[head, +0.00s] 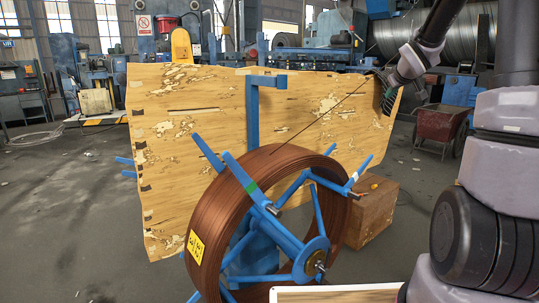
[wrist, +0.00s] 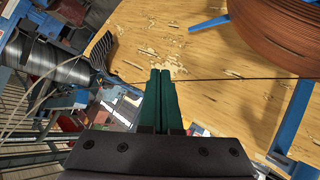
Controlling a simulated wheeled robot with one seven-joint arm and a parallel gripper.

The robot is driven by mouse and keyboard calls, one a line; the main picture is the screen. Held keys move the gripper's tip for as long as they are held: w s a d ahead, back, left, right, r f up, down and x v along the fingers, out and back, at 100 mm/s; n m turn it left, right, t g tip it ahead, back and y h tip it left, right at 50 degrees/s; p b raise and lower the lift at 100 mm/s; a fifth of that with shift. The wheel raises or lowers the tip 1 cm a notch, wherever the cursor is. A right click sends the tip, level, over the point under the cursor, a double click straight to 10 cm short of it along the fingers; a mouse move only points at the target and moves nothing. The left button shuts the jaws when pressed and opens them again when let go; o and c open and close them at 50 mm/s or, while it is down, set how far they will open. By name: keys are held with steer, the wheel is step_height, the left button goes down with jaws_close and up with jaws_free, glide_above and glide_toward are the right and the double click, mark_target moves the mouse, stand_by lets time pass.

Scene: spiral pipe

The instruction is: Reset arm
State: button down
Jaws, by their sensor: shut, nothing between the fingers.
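My gripper (head: 388,100) is in the upper right of the head view, in front of the right part of the wooden board (head: 215,110). In the wrist view its two green fingers (wrist: 160,76) are together with nothing held. A thin dark wire (head: 330,108) runs from the copper-brown coil (head: 220,215) up toward my gripper. In the wrist view the wire (wrist: 250,79) crosses at the fingertips; whether it touches them I cannot tell. The coil sits upright on a blue spoked reel (head: 285,238), and also shows in the wrist view (wrist: 280,30).
A brown wooden box (head: 370,212) stands right of the reel. A white-edged panel (head: 335,294) is at the bottom. A red cart (head: 440,125) and a large metal coil (head: 450,40) stand behind at the right. Open grey floor (head: 75,200) lies to the left.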

steer(key=s+a+r+m+g, duration=0.1)
steer(key=s+a+r+m, duration=0.2)
steer(key=s, duration=0.6)
steer(key=s+a+r+m+g, duration=0.1)
steer(key=s+a+r+m, duration=0.1)
steer(key=s+a, duration=0.5)
steer(key=s+a+f+m+g+y, duration=0.1)
steer(key=s+a+y, duration=0.1)
steer(key=s, duration=0.8)
steer(key=s+a+f+m+g+y, duration=0.1)
steer(key=s+a, duration=0.4)
steer(key=s, duration=0.6)
steer(key=shift+a+f+m+g+y, duration=0.15)
steer(key=shift+f+m+g+y, duration=0.15)
steer(key=shift+m+y, duration=0.15)
